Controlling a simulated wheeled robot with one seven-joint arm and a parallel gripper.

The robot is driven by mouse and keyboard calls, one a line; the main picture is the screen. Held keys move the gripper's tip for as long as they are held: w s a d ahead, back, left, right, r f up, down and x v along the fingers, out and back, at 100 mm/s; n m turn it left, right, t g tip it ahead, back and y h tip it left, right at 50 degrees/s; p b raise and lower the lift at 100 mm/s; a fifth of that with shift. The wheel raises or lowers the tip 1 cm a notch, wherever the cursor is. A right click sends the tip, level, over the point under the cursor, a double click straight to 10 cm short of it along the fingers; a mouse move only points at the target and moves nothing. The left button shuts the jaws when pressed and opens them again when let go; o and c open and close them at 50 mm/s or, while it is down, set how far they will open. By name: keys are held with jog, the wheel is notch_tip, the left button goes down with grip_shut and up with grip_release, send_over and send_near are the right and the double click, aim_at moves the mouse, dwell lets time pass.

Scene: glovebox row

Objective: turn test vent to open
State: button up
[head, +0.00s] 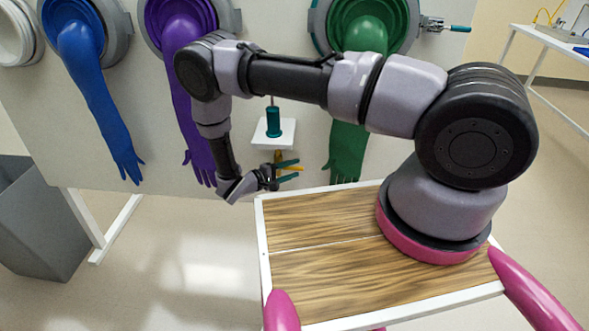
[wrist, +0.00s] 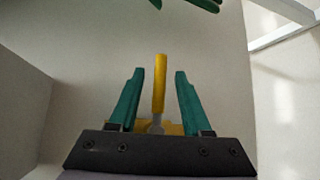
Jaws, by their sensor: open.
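A yellow lever handle (wrist: 160,88), which I take to be the test vent's, stands upright in the wrist view above a small grey stem and a yellow base. No label is readable. My gripper (wrist: 160,72) is open, with one teal finger on each side of the lever and a visible gap on both sides. In the head view, my gripper (head: 288,170) is low in front of the grey panel, and a bit of the yellow lever (head: 297,168) shows between its fingers. The rest of the vent is hidden behind my gripper there.
The panel (head: 60,150) carries blue (head: 95,100), purple (head: 190,115) and green (head: 348,140) gloves. A teal cylinder (head: 274,122) on a white plate is above my gripper. A teal-handled valve (head: 445,26) is at upper right. A grey bin (head: 45,235) stands left.

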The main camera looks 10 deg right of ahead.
jog(key=shift+w+d+f, duration=0.1)
jog(key=shift+w+d, duration=0.15)
jog(key=shift+d, duration=0.3)
grip_shut()
dwell(1.1)
